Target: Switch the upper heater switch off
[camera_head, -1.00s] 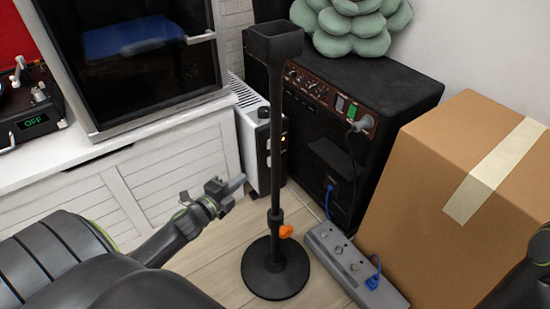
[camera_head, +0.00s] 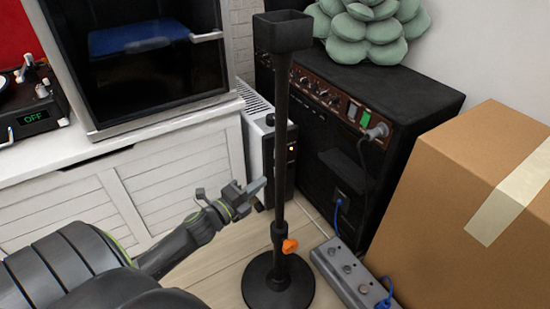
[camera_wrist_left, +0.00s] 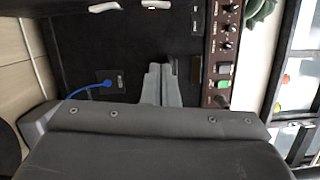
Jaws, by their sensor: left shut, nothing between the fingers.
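The heater (camera_head: 257,138) is a slim white unit with a slotted top and a dark control panel (camera_head: 291,160) on its front. A small orange light glows on the panel. The stand's pole partly hides the heater, and I cannot make out the upper switch's position. My left gripper (camera_head: 257,186) is shut and empty, low in front of the heater and left of the pole, with a gap that is hard to judge. Its closed fingers (camera_wrist_left: 160,84) show in the left wrist view, where pale parts, one with a yellow glow, sit at the top edge. My right gripper is out of view.
A black stand (camera_head: 280,130) with a round base rises just right of my left gripper. A black amplifier (camera_head: 415,95), a grey power strip (camera_head: 345,272) and a cardboard box (camera_head: 440,190) fill the right. A white cabinet (camera_head: 180,165) stands left.

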